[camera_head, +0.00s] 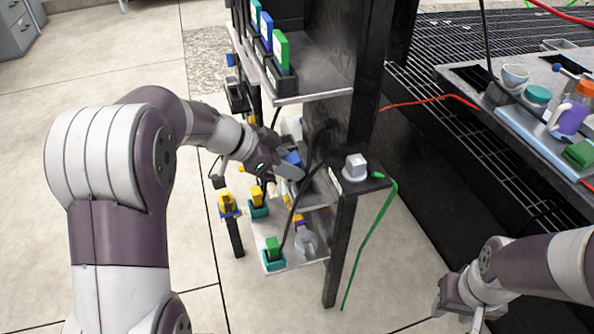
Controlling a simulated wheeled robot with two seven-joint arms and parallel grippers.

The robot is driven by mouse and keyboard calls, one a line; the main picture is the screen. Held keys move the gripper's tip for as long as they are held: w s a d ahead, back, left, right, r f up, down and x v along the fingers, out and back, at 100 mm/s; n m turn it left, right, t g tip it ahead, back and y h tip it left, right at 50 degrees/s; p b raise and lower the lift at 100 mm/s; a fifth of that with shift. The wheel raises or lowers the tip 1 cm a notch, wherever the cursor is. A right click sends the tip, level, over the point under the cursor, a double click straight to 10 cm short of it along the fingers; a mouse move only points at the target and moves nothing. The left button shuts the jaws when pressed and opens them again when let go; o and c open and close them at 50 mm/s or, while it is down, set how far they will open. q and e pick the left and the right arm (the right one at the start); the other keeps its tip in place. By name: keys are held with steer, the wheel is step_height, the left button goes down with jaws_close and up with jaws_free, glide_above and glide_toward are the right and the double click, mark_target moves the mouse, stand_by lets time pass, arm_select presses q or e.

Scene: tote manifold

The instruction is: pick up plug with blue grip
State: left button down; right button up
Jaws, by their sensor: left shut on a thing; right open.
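The plug with the blue grip (293,158) shows as a small blue patch at my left gripper (290,172), over a grey tray of the dark rack. My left gripper is shut on it; the fingers and the plug's lower part are partly hidden by the gripper, and I cannot tell whether the plug is clear of the tray. My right gripper (462,308) is open and empty, low at the right, away from the rack.
Upright blue (266,30) and green (281,50) blocks stand on the upper shelf (322,82). Yellow (256,194) and green (272,246) grips sit lower. A grey knob (355,165) tops a post beside a green cable (371,240). A cluttered table (463,75) stands right.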

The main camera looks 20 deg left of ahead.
arm_select(q)
steer(key=r+p, duration=0.2)
steer(key=r, duration=0.1)
steer(key=s+a+r+p, duration=0.1)
steer(key=shift+r+p, duration=0.35)
steer(key=s+a+g+y+p, duration=0.1)
steer(key=s+a+p, duration=0.4)
steer(key=a, duration=0.3)
steer(key=s+a+y+p, duration=0.1)
steer(key=s+a+p, duration=0.5)
steer(key=a+p, duration=0.2)
steer(key=shift+s+a+r+g+y, duration=0.25)
steer(key=shift+a+g+y, duration=0.15)
steer(key=shift+a, duration=0.2)
arm_select(e)
step_height(320, 180, up, 19)
steer(key=shift+f, duration=0.15)
